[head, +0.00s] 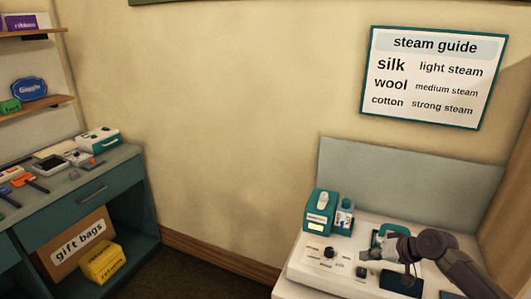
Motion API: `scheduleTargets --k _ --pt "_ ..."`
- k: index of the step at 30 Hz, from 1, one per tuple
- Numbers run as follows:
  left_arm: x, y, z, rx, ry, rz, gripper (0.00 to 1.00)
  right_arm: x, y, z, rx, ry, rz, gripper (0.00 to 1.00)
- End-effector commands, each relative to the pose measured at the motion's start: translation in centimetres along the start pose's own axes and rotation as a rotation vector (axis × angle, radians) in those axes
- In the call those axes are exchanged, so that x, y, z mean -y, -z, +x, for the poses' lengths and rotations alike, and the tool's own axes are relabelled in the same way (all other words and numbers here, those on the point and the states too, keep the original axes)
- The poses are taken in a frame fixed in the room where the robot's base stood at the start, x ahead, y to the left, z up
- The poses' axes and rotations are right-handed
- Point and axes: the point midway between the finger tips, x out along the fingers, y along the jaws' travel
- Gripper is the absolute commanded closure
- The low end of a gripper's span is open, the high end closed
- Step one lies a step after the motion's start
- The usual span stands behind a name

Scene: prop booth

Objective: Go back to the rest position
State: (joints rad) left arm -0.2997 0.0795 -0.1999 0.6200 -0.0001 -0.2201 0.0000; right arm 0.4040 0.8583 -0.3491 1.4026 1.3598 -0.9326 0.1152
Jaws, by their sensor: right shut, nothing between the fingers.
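My right gripper (407,272) is at the lower right, above the white steam station (335,283). My right arm reaches in from the right edge. The jaws are shut with nothing held between them. They are small and dark here, and whether they touch anything below is hard to tell. A teal handled object (381,237) stands just behind my gripper and is partly hidden by it. My left gripper is not in view.
A teal box (316,221) and a small bottle (345,215) stand at the station's back left. Black knobs (329,253) rise from its top. A steam guide sign (434,76) hangs above. At left, a teal desk (95,190) holds small devices. Floor between is clear.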

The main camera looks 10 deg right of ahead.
Motion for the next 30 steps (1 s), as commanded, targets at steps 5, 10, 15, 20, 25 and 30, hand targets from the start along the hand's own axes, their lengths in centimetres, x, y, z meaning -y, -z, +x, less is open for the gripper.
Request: scheduleTargets --k 5,10,15,20,25,30 --pt "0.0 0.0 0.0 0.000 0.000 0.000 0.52 3.3 -8.4 3.5 0.134 0.004 -0.127 1.00" --pt "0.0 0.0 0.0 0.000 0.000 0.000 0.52 8.3 -20.5 5.1 0.274 -0.011 -0.323 1.00" --pt "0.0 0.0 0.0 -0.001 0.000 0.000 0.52 11.6 -28.6 2.6 0.322 -0.093 -0.441 1.00" --pt "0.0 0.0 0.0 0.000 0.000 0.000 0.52 12.4 -31.7 -0.5 0.328 -0.184 -0.461 1.00" --pt "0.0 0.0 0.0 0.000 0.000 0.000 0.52 12.5 -33.6 -3.7 0.332 -0.278 -0.445 1.00" --pt "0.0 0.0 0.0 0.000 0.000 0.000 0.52 12.1 -34.8 -6.9 0.338 -0.369 -0.412 1.00"
